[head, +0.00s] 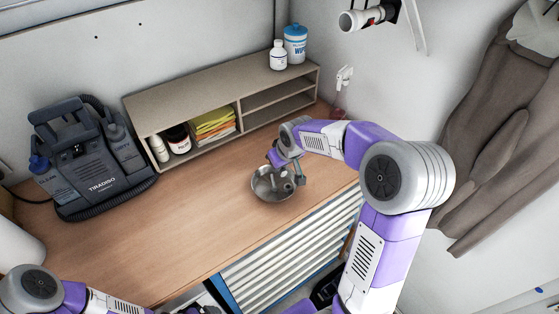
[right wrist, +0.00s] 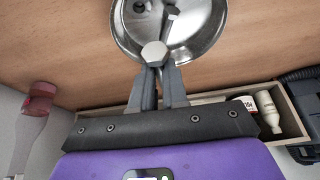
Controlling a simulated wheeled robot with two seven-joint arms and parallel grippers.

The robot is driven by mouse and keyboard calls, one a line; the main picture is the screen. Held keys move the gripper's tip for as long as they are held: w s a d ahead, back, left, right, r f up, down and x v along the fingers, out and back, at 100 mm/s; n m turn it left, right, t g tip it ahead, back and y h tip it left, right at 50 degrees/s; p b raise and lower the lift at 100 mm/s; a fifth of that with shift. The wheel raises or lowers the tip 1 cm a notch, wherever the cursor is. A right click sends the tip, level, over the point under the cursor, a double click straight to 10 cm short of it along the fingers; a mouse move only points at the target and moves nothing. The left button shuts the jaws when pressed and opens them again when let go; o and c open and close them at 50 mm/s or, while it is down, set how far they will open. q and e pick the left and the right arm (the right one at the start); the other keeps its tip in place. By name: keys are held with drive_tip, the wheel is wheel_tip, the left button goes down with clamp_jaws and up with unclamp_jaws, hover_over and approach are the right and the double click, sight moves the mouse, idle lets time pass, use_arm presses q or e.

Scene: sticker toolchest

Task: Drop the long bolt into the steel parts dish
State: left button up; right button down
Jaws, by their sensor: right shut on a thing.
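The long bolt (right wrist: 153,54) is held in my right gripper (right wrist: 160,78), its hex head showing beyond the fingertips. My right gripper (head: 294,176) also shows over the steel parts dish (head: 262,190) in the head view. The shiny round dish also shows at the top of the right wrist view (right wrist: 207,42), with the bolt head overlapping its near rim.
The dish stands on a wooden worktop (head: 160,235) near its front edge, above a drawer chest (head: 285,255). A shelf unit (head: 190,92) with bottles and folded cloths runs along the back. A dark machine (head: 90,160) stands at left. The worktop's middle is clear.

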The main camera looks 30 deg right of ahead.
sight(281, 170)
wheel_tip(281, 170, down, 5)
drive_tip(key=b, duration=0.2)
drive_tip(key=shift+w+r+b, duration=0.15)
drive_tip(key=shift+r+b, duration=0.05)
drive_tip(key=shift+b, duration=0.1)
drive_tip(key=c, duration=1.1)
unclamp_jaws()
drive_tip(key=shift+r, duration=0.15)
drive_tip(key=v, duration=0.7)
drive_tip(key=shift+r, duration=0.2)
